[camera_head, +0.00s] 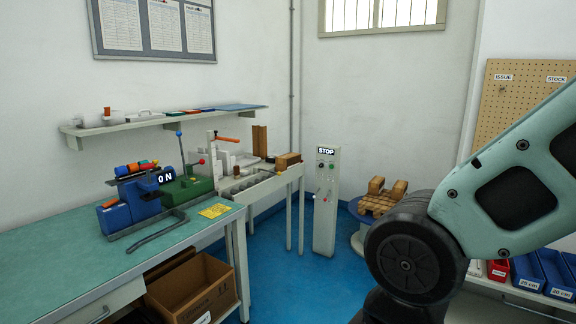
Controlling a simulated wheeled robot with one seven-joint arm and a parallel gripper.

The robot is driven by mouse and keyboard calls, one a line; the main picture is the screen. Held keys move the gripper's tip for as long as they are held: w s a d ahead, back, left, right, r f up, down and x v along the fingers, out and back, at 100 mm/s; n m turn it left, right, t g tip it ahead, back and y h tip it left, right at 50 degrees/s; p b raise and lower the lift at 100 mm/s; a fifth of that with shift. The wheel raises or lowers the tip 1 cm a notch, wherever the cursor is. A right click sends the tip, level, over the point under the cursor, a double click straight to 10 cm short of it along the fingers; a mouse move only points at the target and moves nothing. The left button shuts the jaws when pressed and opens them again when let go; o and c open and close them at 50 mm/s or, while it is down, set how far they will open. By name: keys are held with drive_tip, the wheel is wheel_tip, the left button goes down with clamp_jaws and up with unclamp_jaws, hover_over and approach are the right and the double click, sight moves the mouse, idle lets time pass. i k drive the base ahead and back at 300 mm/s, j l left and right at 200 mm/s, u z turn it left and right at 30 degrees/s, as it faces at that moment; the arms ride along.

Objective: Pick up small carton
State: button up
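A small brown carton-like block (288,160) sits on the far end of the narrow roller bench against the back wall. A taller brown upright piece (260,141) stands just behind it to the left. A larger open cardboard carton (193,290) sits on the low shelf under the green-topped bench, with a white label on its front. I cannot tell which of these is the small carton. My arm crosses the right side of the picture, but my gripper is out of view.
The green workbench (60,262) carries a blue and green machine (140,200). A grey STOP post (326,205) stands right of the roller bench (262,186). A round stand (375,205) holds wooden pieces. Blue bins (528,272) lie at right. Blue floor (290,270) is clear in the middle.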

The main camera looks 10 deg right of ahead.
sight(286, 161)
drive_tip(key=i+z, duration=0.2)
drive_tip(key=z, duration=0.35)
drive_tip(key=i, duration=2.1)
drive_tip(key=i+l, duration=0.1)
drive_tip(key=i, duration=2)
drive_tip(key=i+u, duration=0.1)
drive_tip(key=u, duration=0.3)
drive_tip(key=i+u, duration=0.15)
drive_tip(key=u, duration=0.3)
drive_tip(key=i+l+u, duration=0.1)
drive_tip(key=u, duration=0.3)
drive_tip(key=i+l+u, duration=0.1)
drive_tip(key=u, duration=1.2)
